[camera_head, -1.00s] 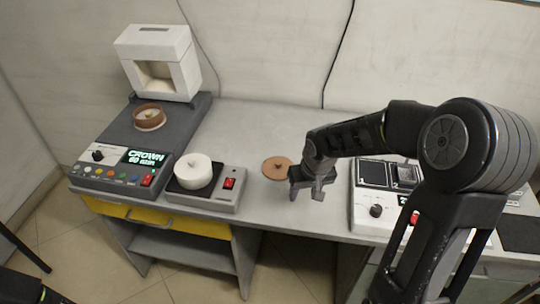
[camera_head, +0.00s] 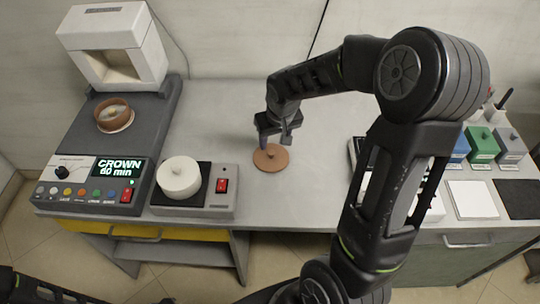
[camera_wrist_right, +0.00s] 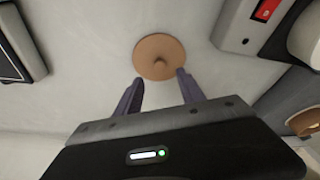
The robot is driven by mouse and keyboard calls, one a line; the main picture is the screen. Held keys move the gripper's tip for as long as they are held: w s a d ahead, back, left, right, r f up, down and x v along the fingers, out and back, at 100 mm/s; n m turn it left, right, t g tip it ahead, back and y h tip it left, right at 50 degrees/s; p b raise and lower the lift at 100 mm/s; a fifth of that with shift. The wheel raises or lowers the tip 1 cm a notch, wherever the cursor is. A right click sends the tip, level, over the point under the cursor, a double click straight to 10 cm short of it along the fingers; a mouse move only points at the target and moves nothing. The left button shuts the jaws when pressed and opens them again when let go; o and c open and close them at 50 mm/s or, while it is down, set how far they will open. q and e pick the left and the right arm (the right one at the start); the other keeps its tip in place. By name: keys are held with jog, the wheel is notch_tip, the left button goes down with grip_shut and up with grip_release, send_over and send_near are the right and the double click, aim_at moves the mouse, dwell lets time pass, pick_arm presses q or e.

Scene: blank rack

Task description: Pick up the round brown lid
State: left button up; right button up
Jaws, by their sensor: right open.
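The round brown lid (camera_head: 271,158) lies flat on the grey table, with a small knob at its middle. It also shows in the right wrist view (camera_wrist_right: 159,57), just beyond the fingertips. My right gripper (camera_head: 276,138) is open and empty, above the far edge of the lid. In the right wrist view its two purple-grey fingers (camera_wrist_right: 158,84) are spread, with the knob roughly in line between them. I cannot tell the exact height above the lid. My left gripper is not seen; only a dark part of my left arm shows at the lower left.
A scale-like box (camera_head: 221,187) with a red switch and a white round pot (camera_head: 178,178) stands left of the lid. A control panel (camera_head: 87,182) and a brown ring dish (camera_head: 114,115) are farther left. Colored boxes (camera_head: 482,143) stand at right. The table behind the lid is clear.

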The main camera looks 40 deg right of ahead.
aim_at(271, 152)
jog(key=shift+x, duration=1.05)
jog(key=p+x, duration=0.1)
jog(key=x, duration=0.4)
jog(key=shift+p, duration=0.35)
grip_shut()
